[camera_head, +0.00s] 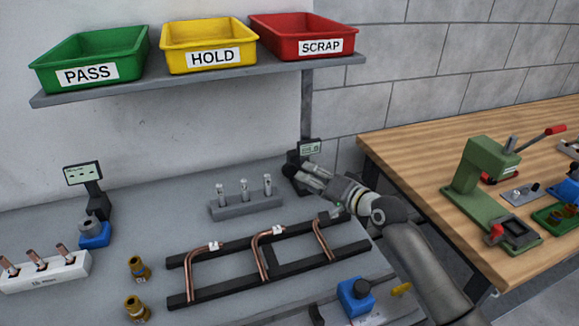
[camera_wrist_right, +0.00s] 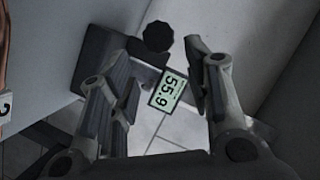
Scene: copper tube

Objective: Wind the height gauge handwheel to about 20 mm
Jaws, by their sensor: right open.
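The height gauge display (camera_head: 310,146) stands at the back right of the grey bench, by the shelf post. In the right wrist view the display (camera_wrist_right: 168,90) reads 55.9. A dark knurled handwheel (camera_wrist_right: 158,36) shows just beyond the fingertips there. My right gripper (camera_head: 307,177) reaches the gauge from the right and hides part of it in the head view. In the right wrist view my right gripper (camera_wrist_right: 156,62) is open, its fingers on either side of the display in the picture, with nothing held. My left gripper is not in view.
A grey block with several upright pins (camera_head: 246,206) stands left of the gauge. A black rack with bent copper tubes (camera_head: 193,270) lies in front. Green, yellow and red bins (camera_head: 304,22) sit on the shelf above. A wooden table (camera_head: 440,110) is at right.

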